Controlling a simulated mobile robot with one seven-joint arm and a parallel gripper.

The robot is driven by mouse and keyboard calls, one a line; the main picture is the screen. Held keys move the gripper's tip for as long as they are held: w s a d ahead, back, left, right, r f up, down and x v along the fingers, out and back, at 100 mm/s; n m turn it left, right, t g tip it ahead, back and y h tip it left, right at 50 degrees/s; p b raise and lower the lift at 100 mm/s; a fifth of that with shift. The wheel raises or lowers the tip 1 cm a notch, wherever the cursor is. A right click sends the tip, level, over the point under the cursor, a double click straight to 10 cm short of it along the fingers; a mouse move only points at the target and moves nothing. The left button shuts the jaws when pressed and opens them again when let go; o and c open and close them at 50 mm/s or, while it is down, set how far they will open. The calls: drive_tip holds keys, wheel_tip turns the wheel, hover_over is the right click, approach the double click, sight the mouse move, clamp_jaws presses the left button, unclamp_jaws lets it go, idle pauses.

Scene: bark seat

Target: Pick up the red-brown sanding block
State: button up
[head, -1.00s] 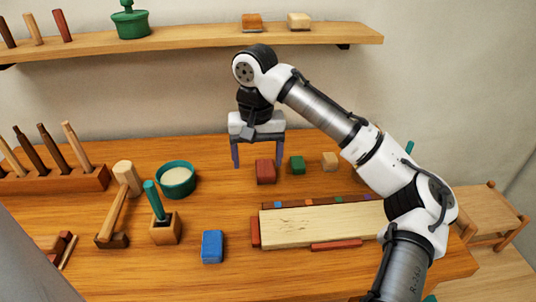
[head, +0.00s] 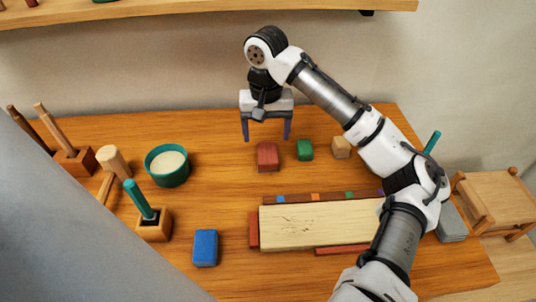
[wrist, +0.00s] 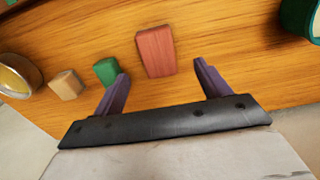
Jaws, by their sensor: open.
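The red-brown sanding block (head: 267,157) lies on the wooden workbench, to the left of a green block (head: 304,150). My gripper (head: 266,138) is open and empty, its fingers pointing down, just behind and above the red-brown block. In the wrist view the red-brown block (wrist: 156,52) lies beyond the fingertips, roughly between them in line. My gripper (wrist: 162,72) shows there with both purple fingers spread, and the green block (wrist: 106,71) is close to the finger on the left. I see no contact with the red-brown block.
A tan block (head: 341,148) sits right of the green one. A teal bowl (head: 150,172) stands left. In front lie a pale board (head: 320,226) with strips around it and a blue block (head: 205,247). A shelf (head: 200,14) runs above. Bare bench lies left of the red-brown block.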

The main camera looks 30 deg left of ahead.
sight(268, 152)
drive_tip(key=shift+w+d+f+p, duration=0.1)
drive_tip(key=shift+f+p, duration=0.35)
drive_tip(key=shift+f, duration=1.45)
drive_tip(key=shift+w+f+p, duration=0.1)
drive_tip(key=shift+f+p, duration=0.35)
drive_tip(key=shift+f, duration=1.45)
drive_tip(key=c, duration=1.1)
drive_tip(key=shift+o, duration=0.2)
drive_tip(key=shift+r, duration=0.15)
wheel_tip(268, 152, up, 20)
drive_tip(key=b, duration=0.1)
drive_tip(key=shift+b, duration=0.35)
drive_tip(key=o, duration=0.4)
drive_tip(key=shift+c, duration=1.4)
